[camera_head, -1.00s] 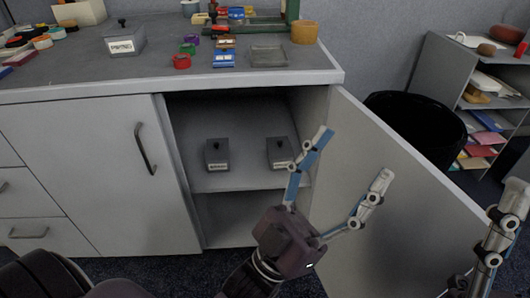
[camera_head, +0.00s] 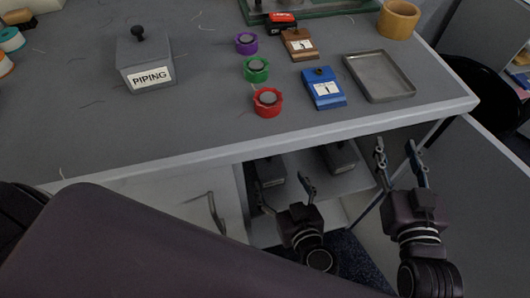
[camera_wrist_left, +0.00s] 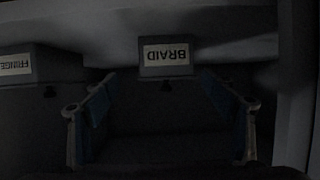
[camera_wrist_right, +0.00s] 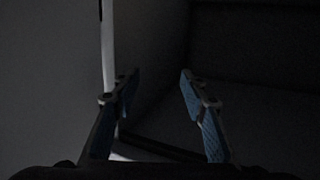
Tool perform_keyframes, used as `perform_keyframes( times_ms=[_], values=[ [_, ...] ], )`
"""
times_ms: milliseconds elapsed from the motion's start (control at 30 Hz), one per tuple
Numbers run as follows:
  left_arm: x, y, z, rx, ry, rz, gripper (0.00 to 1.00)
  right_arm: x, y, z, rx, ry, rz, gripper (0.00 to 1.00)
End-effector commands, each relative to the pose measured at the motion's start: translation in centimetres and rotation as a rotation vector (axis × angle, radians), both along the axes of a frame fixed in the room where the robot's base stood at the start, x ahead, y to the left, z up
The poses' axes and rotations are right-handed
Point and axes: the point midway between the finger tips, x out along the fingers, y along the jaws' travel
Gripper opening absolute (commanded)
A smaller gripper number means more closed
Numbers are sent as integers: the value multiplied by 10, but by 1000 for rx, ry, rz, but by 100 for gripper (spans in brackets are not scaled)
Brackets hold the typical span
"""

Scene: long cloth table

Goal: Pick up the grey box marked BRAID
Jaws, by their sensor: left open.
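The grey box marked BRAID (camera_wrist_left: 165,57) shows upside down in the left wrist view, between my left fingertips but beyond them. It appears to be the left grey box (camera_head: 270,170) on the cupboard shelf in the head view, where its label is not readable. My left gripper (camera_head: 285,189) is open and empty in front of it, one finger to each side. My right gripper (camera_head: 396,155) is open and empty at the cupboard's right side. The right wrist view (camera_wrist_right: 158,78) is dark, with nothing between the fingers.
A grey box marked FRINGE (camera_wrist_left: 28,66) stands beside BRAID; it appears as the right shelf box (camera_head: 340,157). The counter top's front edge (camera_head: 280,145) overhangs the shelf. On top are a PIPING box (camera_head: 146,62), a metal tray (camera_head: 380,76) and several small items.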

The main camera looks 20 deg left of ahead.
Motion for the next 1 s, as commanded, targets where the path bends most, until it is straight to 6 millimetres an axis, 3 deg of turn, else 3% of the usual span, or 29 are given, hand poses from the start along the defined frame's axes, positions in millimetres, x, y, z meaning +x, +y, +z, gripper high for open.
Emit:
perform_keyframes(
  times_ms=[367, 700, 1000],
  values=[
    [25, 23, -14, 3, 0, -1, 78, 5, 6, 32, 38, -147, 10, 40],
    [53, 49, -28, 2, 1, -2, 78, 1, 11, 80, 94, -362, 23, 40],
    [55, 50, -29, 0, 3, -3, 75, 1, 11, 85, 99, -378, 23, 40]
  ],
)
